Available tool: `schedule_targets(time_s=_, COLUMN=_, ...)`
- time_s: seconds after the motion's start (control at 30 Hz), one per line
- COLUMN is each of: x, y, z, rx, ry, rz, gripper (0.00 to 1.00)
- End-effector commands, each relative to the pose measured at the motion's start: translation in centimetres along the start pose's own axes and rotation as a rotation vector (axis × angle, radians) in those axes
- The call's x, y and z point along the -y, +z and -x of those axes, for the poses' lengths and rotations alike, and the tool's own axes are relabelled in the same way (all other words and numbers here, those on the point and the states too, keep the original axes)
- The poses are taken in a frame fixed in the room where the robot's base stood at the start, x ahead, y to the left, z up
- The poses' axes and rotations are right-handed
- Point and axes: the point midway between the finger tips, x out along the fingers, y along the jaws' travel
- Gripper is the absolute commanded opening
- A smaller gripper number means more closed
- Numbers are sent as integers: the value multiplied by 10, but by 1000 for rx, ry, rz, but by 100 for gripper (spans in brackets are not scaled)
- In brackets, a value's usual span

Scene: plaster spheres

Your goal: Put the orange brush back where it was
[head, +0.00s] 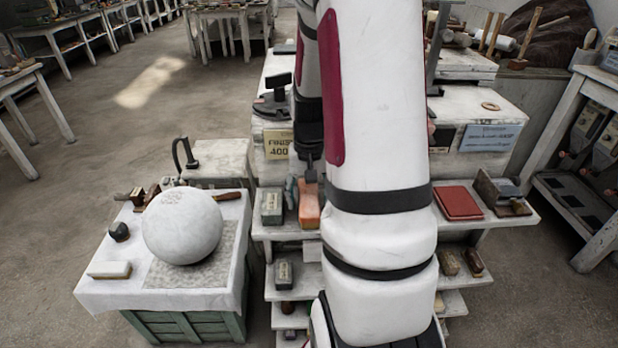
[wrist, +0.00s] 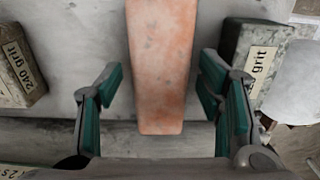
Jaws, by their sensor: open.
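The orange brush (head: 309,208) lies on the narrow shelf at the front of the white workbench, just left of my arm in the head view. In the wrist view the brush (wrist: 160,65) is a long, flat, worn orange piece with pale patches; no bristles show. My gripper (wrist: 162,100) is open, with one teal-padded finger on each side of the brush's near end and a gap on both sides. In the head view my gripper (head: 309,172) is partly hidden by my arm and comes down at the brush. Whether it is level with the brush is unclear.
In the wrist view, a 240 grit block (wrist: 20,65) lies left and another grit block (wrist: 245,50) stands close behind the right finger. A large plaster sphere (head: 182,225) rests on a cloth-covered stand at left. A red box (head: 458,203) lies on the shelf's right.

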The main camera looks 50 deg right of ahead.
Motion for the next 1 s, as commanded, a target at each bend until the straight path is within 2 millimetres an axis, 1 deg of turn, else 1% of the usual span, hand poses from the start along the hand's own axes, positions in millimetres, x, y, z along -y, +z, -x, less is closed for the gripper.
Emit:
schedule_targets(time_s=0.4, x=1, y=-1, z=82, rx=-7, ry=-2, rz=1, gripper=61)
schedule_targets(time_s=0.5, x=0, y=-1, z=96, rx=-5, ry=-1, rz=0, gripper=61)
schedule_targets(time_s=0.6, x=0, y=-1, z=107, rx=-4, ry=-1, rz=0, gripper=61)
schedule_targets(time_s=0.73, x=4, y=2, z=116, rx=-8, ry=-2, rz=11, gripper=61)
schedule_targets(time_s=0.77, x=7, y=4, z=119, rx=-13, ry=-3, rz=20, gripper=61)
schedule_targets(time_s=0.87, x=25, y=19, z=136, rx=-43, ry=-10, rz=81, gripper=61)
schedule_targets(time_s=0.97, x=52, y=46, z=159, rx=-96, ry=-24, rz=183, gripper=61)
schedule_targets(time_s=1.0, x=63, y=60, z=169, rx=-120, ry=-32, rz=231, gripper=61)
